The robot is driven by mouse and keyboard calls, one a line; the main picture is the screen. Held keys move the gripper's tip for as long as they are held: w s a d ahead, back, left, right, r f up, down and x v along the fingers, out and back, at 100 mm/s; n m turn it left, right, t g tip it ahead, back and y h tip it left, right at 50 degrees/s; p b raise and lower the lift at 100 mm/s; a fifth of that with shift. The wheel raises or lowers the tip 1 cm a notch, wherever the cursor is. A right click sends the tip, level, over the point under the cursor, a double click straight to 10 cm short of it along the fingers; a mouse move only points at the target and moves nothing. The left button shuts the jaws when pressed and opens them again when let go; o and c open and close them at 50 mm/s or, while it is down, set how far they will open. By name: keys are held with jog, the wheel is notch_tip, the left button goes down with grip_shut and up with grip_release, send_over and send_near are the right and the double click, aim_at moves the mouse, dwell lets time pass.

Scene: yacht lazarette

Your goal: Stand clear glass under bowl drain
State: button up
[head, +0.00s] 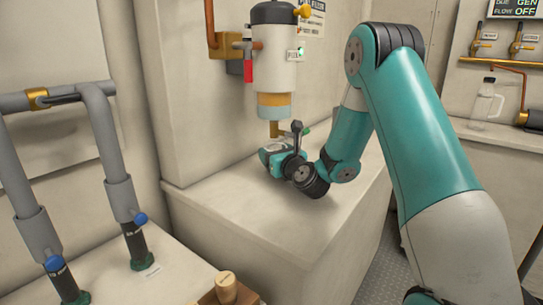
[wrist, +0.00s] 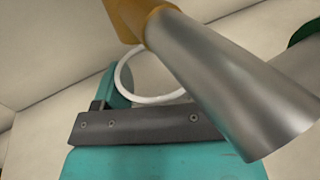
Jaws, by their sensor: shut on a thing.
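The filter bowl (head: 275,82) hangs on the wall above the white ledge (head: 225,190), with its brass drain (head: 275,128) at the bottom. My gripper (head: 273,152) is low over the ledge, just below the drain. In the wrist view the gripper (wrist: 150,125) is shut, and the pale round rim of the clear glass (wrist: 121,80) shows just beyond its dark edge. A brass part (wrist: 130,8) and a grey metal cylinder (wrist: 235,85) cross in front and hide part of the rim. The glass cannot be made out in the head view. I cannot tell whether its base touches the ledge.
A red-handled valve (head: 248,70) is left of the bowl. Grey pipes (head: 105,130) with blue knobs stand at the left. A wooden block with a knob (head: 227,287) is at the bottom. A clear jug (head: 487,100) stands on the right counter. The ledge front is clear.

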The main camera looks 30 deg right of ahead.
jog(key=shift+w+a, duration=0.15)
jog(key=shift+a, duration=0.1)
jog(key=shift+f, duration=0.25)
jog(key=o, duration=0.9)
jog(key=shift+o, duration=0.2)
